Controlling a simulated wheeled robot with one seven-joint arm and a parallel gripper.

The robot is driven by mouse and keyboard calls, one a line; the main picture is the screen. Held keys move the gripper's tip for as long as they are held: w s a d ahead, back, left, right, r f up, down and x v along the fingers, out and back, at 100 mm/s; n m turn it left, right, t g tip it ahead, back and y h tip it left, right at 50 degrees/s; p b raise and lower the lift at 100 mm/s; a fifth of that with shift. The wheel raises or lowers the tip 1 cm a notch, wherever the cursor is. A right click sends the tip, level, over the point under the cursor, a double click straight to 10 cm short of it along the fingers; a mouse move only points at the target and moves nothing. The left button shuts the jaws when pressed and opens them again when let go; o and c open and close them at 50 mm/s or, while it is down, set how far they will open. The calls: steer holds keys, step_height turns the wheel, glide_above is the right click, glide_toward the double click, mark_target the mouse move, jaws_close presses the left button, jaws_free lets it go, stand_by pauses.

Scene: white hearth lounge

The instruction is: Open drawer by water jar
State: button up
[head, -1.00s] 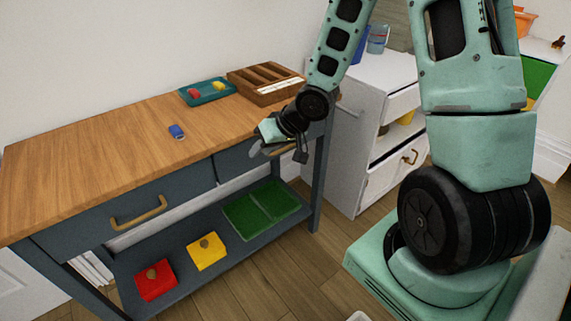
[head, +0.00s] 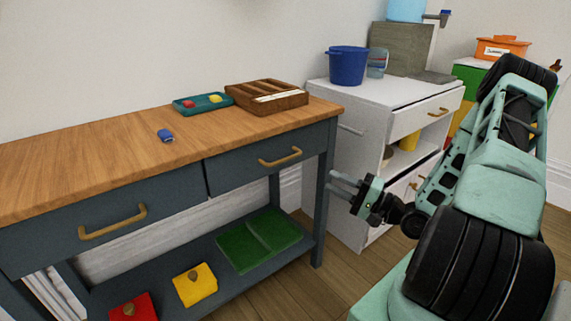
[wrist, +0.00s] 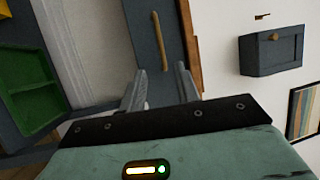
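A white cabinet (head: 340,165) stands right of the wooden-topped table. Its top drawer (head: 420,114) is shut and has a brass handle (head: 438,112). On its top, a small clear bluish jar (head: 377,62) stands behind a blue bucket (head: 348,66). A larger light-blue container (head: 405,9) with a tap sits on a grey box, cut off by the top edge. My gripper (head: 338,184) is open and empty, in front of the cabinet's left side and below its top. In the wrist view, my gripper (wrist: 162,88) points towards a dark table drawer with a brass handle (wrist: 161,40).
The table's two dark drawers, left (head: 110,222) and right (head: 262,162), are shut. Its top holds a teal tray (head: 190,109), a wooden organiser (head: 262,109) and a small blue item (head: 165,135). Red, yellow and green things lie on its lower shelf.

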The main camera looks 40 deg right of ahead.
mark_target(285, 160)
steer(key=b+x, duration=0.1)
steer(key=x, duration=1.4)
steer(key=shift+w+a+b, duration=0.15)
steer(key=shift+w+b, duration=0.15)
steer(key=shift+b, duration=0.1)
jaws_close()
